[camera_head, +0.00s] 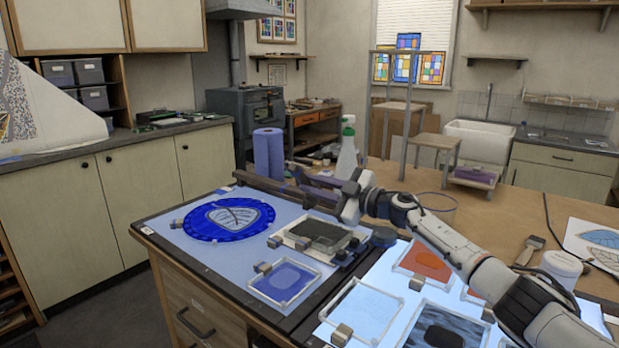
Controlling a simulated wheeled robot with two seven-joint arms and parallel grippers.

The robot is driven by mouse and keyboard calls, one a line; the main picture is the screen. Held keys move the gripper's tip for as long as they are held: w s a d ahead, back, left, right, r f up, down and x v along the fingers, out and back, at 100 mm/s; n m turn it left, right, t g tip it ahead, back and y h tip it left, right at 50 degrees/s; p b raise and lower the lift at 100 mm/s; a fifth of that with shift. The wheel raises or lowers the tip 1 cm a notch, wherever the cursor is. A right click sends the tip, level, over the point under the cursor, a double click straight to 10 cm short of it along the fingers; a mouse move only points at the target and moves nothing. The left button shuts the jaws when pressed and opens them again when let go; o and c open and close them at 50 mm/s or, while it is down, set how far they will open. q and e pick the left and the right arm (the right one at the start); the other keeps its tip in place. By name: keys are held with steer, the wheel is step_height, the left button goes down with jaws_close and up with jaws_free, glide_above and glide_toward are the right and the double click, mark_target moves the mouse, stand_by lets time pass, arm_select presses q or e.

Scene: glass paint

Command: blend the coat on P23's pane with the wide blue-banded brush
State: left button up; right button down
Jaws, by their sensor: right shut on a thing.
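My right gripper (322,192) reaches in from the right, above the back edge of the work table. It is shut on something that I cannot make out. I see no blue band there. Several framed panes lie on the table: a dark one (320,235), one with a blue patch (286,281), a clear one (364,309), an orange one (426,263) and one with a black patch (440,334). No label is readable, so I cannot tell which is P23's. A wide brush (528,250) lies at the right; its band is unclear. My left gripper is out of view.
A clear jar (437,207), a dark round thing (383,237) and a white tub (560,268) are near my right arm.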

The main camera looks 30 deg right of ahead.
steer(key=s+a+f+b, duration=0.25)
steer(key=s+b, duration=0.25)
steer(key=s, duration=0.7)
steer(key=p+x, duration=0.1)
steer(key=x, duration=0.1)
steer(key=p+x, duration=0.1)
steer(key=p, duration=0.1)
steer(key=p+x, duration=0.1)
steer(key=x, duration=0.1)
steer(key=shift+w+f+p, duration=0.3)
steer(key=shift+w+p, duration=0.1)
